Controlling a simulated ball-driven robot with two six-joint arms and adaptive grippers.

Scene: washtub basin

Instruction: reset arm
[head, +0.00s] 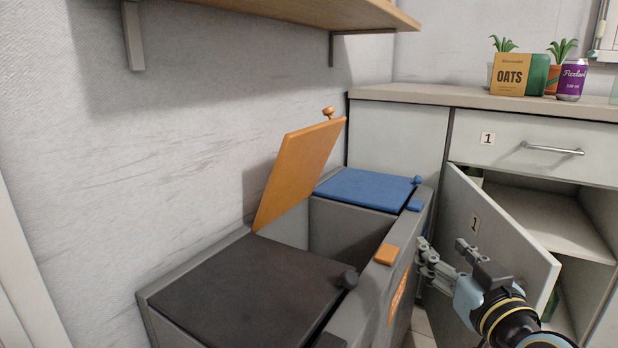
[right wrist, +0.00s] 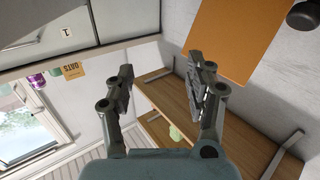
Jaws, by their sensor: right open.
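My right gripper (head: 448,258) is open and empty, held in the air to the right of the grey sorting bin (head: 372,300), in front of the open cabinet door. In the right wrist view its two fingers (right wrist: 163,85) are spread with nothing between them. The bin has an orange lid (head: 298,172) standing raised, which also shows in the right wrist view (right wrist: 235,38). Its blue lid (head: 366,188) and black lid (head: 245,290) are down. The compartment under the orange lid looks empty as far as I can see. My left gripper is not in view.
The cabinet door (head: 490,235) marked 1 stands open close to my right arm. A drawer (head: 535,150) above is shut. An oats box (head: 518,75), a purple can (head: 572,80) and potted plants stand on the counter (head: 480,98). A wooden shelf (head: 290,14) hangs above the bin.

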